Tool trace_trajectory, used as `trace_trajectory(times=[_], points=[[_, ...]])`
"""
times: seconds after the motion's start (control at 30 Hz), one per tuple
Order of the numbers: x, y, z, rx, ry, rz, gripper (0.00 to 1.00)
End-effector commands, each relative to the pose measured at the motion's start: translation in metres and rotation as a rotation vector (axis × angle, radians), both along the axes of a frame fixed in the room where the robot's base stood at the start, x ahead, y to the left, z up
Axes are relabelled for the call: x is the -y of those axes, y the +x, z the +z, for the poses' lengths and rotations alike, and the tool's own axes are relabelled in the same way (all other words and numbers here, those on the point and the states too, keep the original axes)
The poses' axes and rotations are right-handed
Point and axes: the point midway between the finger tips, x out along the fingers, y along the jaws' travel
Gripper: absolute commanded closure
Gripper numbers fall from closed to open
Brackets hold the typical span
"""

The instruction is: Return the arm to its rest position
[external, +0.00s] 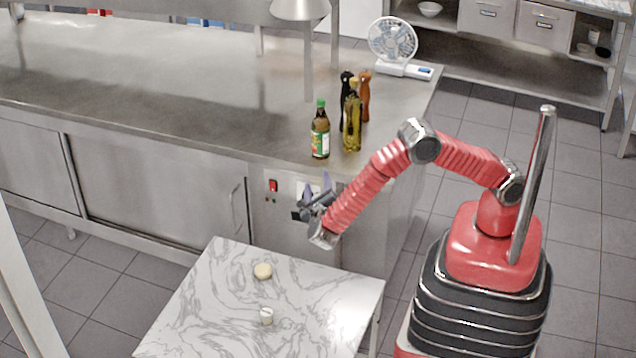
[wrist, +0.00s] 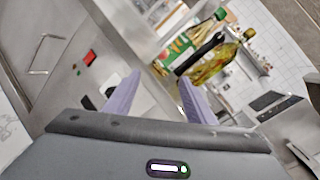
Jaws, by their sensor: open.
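My red arm reaches out to the left from my base in the external view, bent at the elbow. My gripper (external: 308,196) is in front of the steel counter's side panel, above the back edge of the marble-topped table (external: 215,300). In the wrist view the two purple fingers (wrist: 152,97) stand apart with nothing between them. The gripper is open and empty.
On the counter (external: 190,80) stand a green-capped bottle (external: 320,138), an oil bottle (external: 352,125), dark and brown mills, and a white fan (external: 393,42).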

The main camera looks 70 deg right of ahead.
Motion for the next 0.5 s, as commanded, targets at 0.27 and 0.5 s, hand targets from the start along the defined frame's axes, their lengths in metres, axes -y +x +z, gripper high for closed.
trace_trajectory(times=[0.27, 0.5], points=[[0.033, -0.055, -0.029, 0.194, 0.388, -0.192, 0.50], [0.055, -0.103, -0.028, 0.396, 0.665, -0.424, 0.50]])
